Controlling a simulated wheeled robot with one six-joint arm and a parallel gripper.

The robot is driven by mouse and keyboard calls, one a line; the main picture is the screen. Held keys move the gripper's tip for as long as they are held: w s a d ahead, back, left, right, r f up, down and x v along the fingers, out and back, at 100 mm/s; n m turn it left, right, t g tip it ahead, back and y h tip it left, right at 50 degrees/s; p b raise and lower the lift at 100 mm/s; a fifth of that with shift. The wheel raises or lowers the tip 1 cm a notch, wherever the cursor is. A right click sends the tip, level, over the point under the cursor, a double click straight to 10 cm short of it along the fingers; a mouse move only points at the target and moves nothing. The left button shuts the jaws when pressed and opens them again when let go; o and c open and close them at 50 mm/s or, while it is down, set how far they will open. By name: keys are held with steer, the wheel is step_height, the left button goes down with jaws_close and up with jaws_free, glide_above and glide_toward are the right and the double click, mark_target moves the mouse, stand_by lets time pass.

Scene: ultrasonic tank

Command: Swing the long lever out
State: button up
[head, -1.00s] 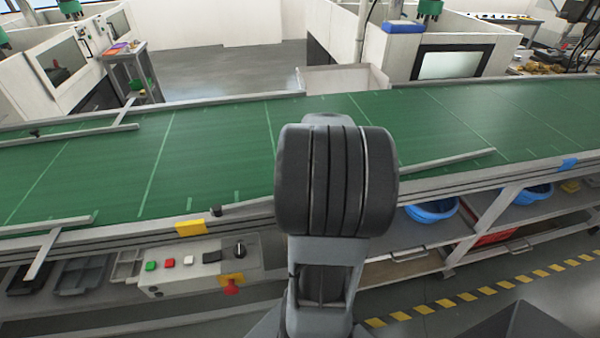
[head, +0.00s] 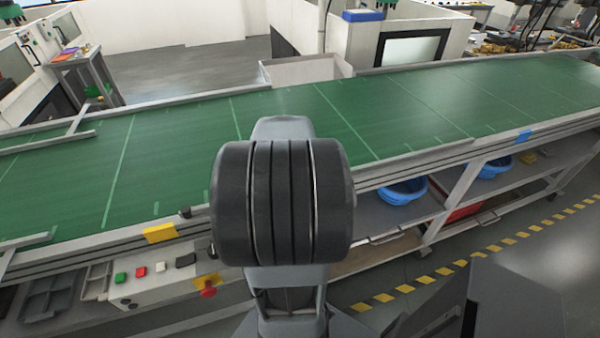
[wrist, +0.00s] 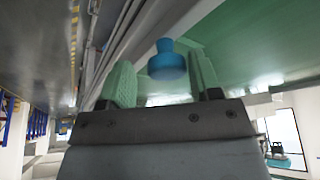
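I cannot pick out the long lever for certain in the head view. A dark round knob (head: 185,212) stands on the conveyor's near rail, and my arm covers the stretch to its right. In the wrist view a blue cylindrical knob (wrist: 167,62) shows between the two green-padded fingers of my gripper (wrist: 161,72). The fingers are apart, with a gap visible at the knob's left. I cannot tell whether the right finger touches it. What the blue knob is fixed to is mostly hidden behind the gripper body. My gripper is hidden by my arm in the head view.
The green conveyor belt (head: 420,95) runs across. Grey guide bars (head: 45,143) lie at the belt's left. A control box (head: 145,285) with coloured buttons hangs below the near rail. Blue bins (head: 403,190) sit on the shelf underneath. Striped floor (head: 440,272) is at right.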

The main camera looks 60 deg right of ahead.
steer(key=shift+o, duration=0.4)
steer(key=shift+w, duration=0.1)
steer(key=shift+r, duration=0.1)
steer(key=shift+a+r, duration=0.1)
steer(key=shift+r, duration=0.2)
steer(key=v, duration=1.3)
steer(key=w+a+f+n+t+y, duration=0.1)
steer(key=w+a+f+n, duration=0.1)
steer(key=a+n, duration=0.3)
steer(key=w+a+f+n+t+y, duration=0.1)
steer(key=a+n, duration=0.5)
steer(key=a, duration=0.6)
steer(key=w+a+f+n+t+y, duration=0.1)
steer(key=w+a+f+n+y, duration=0.1)
steer(key=a+f+n, duration=0.3)
steer(key=w+a+n, duration=0.1)
steer(key=a, duration=0.3)
steer(key=shift+w+f+t, duration=0.15)
steer(key=shift+w+t, duration=0.15)
steer(key=shift+w, duration=0.1)
